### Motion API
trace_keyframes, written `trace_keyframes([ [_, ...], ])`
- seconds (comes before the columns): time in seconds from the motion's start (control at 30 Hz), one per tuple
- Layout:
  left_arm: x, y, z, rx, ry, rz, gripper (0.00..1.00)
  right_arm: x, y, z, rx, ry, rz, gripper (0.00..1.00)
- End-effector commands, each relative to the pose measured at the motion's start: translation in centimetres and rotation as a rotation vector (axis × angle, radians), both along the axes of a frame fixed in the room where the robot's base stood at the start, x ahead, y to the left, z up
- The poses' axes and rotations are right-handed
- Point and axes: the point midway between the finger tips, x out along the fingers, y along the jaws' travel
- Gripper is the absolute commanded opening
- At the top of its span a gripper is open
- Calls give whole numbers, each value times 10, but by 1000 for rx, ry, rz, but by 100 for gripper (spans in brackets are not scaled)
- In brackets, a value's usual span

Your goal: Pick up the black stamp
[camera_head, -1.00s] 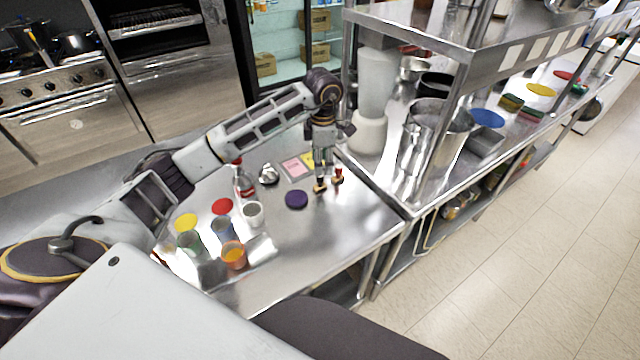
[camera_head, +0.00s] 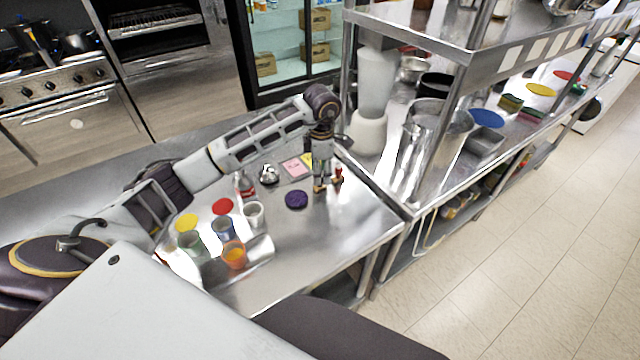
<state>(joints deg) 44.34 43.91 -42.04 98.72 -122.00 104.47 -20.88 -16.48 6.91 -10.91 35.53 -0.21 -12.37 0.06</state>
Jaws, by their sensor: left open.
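Two small stamps with wooden bases stand on the steel table (camera_head: 310,250). The black stamp (camera_head: 319,189) is the nearer one, largely hidden by my gripper; mainly its base shows. The red-handled stamp (camera_head: 338,177) stands just to its right. My left gripper (camera_head: 321,178) points down over the black stamp, open, its fingertips at the height of the handle. Whether the fingers touch the handle is too small to tell. My right gripper is not in view.
A purple disc (camera_head: 296,199) lies left of the stamps. A pink note (camera_head: 292,167), a bell (camera_head: 268,174), a bottle (camera_head: 244,186) and several cups, one orange (camera_head: 234,255), stand further left. A shelf unit (camera_head: 440,190) borders the right. The table's front right is clear.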

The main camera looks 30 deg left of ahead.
Motion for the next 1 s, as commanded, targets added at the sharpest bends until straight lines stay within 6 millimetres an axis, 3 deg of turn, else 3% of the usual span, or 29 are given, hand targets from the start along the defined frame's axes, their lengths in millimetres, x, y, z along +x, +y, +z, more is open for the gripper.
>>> trace_keyframes([
  [0.4, -3, 2, -33, 0, 1, 0, 47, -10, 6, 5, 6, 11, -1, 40],
  [0.63, -3, 2, -36, 0, 0, 0, 47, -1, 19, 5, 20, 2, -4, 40],
  [0.93, -3, 2, -36, 0, 0, 0, 47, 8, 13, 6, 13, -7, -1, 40],
  [1.0, -3, 2, -36, 0, 0, 0, 38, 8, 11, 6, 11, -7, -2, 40],
])
